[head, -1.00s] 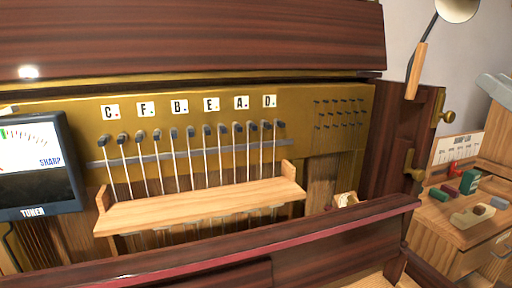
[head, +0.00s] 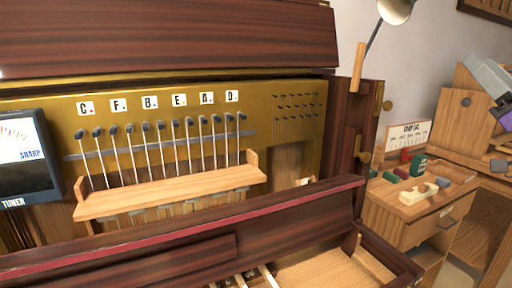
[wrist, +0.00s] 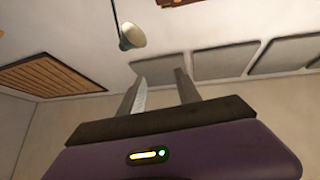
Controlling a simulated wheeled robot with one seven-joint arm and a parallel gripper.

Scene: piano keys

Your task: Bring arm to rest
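My gripper (wrist: 160,80) shows in the wrist view, its two grey fingers standing apart with nothing between them. Its purple body with a small lit indicator fills the bottom of that view.
An open piano shows hammers on a wooden rail (head: 170,192) under letter tiles. A tuner (head: 25,160) stands at left. A wooden cabinet (head: 410,230) holding small blocks is at right. A lamp (head: 396,10) hangs above; it also shows in the wrist view (wrist: 131,36).

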